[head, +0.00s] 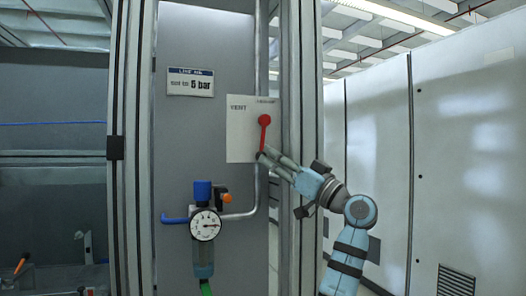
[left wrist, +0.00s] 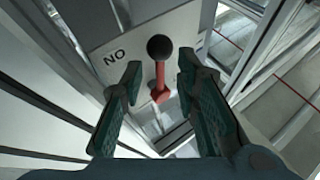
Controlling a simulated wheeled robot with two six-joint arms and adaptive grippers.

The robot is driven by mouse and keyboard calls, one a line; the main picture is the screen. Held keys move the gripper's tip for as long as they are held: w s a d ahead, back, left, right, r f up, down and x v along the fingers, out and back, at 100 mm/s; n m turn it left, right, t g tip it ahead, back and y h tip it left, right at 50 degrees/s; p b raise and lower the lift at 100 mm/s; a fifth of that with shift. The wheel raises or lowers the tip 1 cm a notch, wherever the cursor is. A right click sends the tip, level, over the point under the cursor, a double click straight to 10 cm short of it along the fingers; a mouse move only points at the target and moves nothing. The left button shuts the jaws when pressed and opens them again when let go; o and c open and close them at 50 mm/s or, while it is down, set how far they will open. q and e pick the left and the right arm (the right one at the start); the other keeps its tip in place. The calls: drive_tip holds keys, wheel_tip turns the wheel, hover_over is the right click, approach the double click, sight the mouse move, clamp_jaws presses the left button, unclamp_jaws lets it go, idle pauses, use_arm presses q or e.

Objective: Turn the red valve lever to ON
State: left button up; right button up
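The red valve lever (head: 264,121) is on a pale plate (head: 241,135) on the grey panel. Its red round end is at the top, and its arm points down toward my gripper. My left gripper (head: 265,156) is at the lever's lower end. In the left wrist view its fingers (left wrist: 159,68) are spread, one on each side of the lever, with gaps visible. The plate reads "VENT" in the head view; another label is too small to read. The wrist view shows letters reading "NO". My right gripper is not in view.
A pressure gauge (head: 205,225) with a blue-topped regulator (head: 202,191) sits below left. A metal upright (head: 309,100) stands close on the right. A "5 bar" sign (head: 190,82) is above left.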

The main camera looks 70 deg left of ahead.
use_arm(q)
drive_tip(key=v, duration=0.6)
drive_tip(key=shift+d+f, duration=0.2)
drive_tip(key=shift+f, duration=0.05)
